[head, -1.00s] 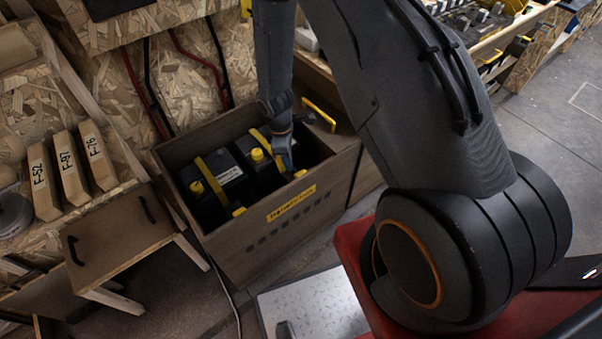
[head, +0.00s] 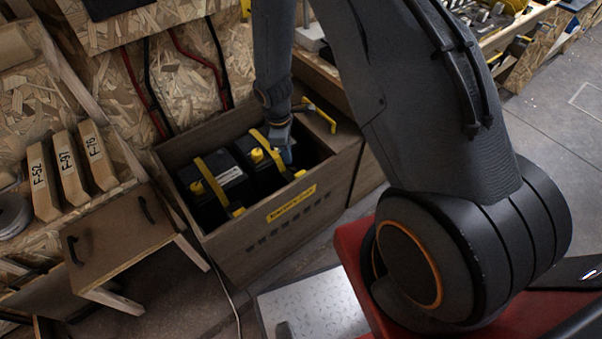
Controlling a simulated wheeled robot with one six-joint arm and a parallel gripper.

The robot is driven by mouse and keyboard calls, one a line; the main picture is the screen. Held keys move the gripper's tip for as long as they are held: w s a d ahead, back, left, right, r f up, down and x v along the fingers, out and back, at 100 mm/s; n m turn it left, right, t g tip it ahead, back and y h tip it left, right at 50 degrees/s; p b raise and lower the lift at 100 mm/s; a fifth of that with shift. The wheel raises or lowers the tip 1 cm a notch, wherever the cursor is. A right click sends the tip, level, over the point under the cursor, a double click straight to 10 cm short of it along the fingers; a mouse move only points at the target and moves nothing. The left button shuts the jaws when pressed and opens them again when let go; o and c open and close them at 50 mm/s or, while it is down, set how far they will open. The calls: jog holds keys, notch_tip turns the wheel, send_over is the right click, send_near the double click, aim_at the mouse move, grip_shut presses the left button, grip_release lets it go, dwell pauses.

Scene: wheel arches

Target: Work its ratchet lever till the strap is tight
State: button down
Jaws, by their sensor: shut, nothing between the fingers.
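Two black batteries sit in an open wooden box (head: 232,258). A yellow strap crosses each: the left strap (head: 211,181) and the right strap (head: 270,150). Yellow knobs or caps show on the batteries, one at the right strap (head: 257,155). My gripper (head: 285,152) is inside the box, at the right battery and just right of its strap. Its fingers are small and partly hidden, and nothing shows between them. I cannot make out the ratchet lever or how tight the strap is.
Red and black cables hang on the chipboard wall.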

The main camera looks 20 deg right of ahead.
jog(key=s+d+r+m, duration=0.1)
jog(key=s+r+m, duration=0.2)
jog(key=r, duration=0.6)
jog(key=s+d+r+m, duration=0.2)
jog(key=s+r+m, duration=0.15)
jog(key=r, duration=0.55)
jog(key=s+r+m+y, duration=0.1)
jog(key=s+r+m, duration=0.6)
jog(key=s+r, duration=0.3)
jog(key=shift+s+r, duration=0.2)
jog(key=shift+s, duration=0.75)
jog(key=shift+d, duration=0.1)
